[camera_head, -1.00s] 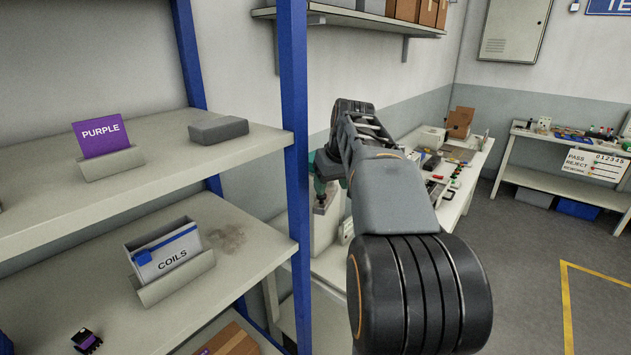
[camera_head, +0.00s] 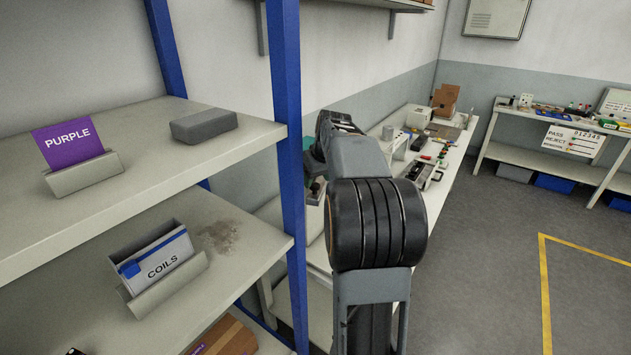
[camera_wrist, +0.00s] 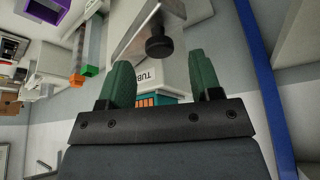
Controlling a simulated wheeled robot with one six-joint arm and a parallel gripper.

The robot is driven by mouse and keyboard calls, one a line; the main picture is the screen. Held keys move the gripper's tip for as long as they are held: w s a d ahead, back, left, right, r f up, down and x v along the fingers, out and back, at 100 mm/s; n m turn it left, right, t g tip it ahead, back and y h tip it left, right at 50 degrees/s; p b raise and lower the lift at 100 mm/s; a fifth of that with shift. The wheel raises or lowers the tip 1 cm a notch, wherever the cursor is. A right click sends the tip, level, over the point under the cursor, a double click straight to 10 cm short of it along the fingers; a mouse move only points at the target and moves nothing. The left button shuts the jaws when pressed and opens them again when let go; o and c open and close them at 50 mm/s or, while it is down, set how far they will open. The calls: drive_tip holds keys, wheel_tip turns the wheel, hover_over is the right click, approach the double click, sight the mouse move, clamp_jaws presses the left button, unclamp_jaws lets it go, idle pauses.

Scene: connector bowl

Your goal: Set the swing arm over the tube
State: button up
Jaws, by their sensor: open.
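In the wrist view my gripper (camera_wrist: 158,64) has its two green fingers spread apart with nothing held between them. A grey metal bar with a black knob (camera_wrist: 160,46), which looks like the swing arm (camera_wrist: 136,28), lies just beyond the fingertips. Behind the fingers is a white label reading "TUB" (camera_wrist: 150,77), its end hidden, with a teal block (camera_wrist: 157,95) with orange marks below it. I cannot make out the tube itself. In the head view my arm hides most of the gripper, and only a bit of green (camera_head: 308,143) shows.
A blue shelf post (camera_head: 286,150) stands close left of my arm. The shelf holds a purple card (camera_head: 68,142) and a COILS bin (camera_head: 160,262). A cluttered bench (camera_head: 455,150) runs behind my arm. Open floor (camera_head: 480,270) lies to the right.

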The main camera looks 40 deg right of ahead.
drive_tip(key=shift+x, duration=1.45)
clamp_jaws()
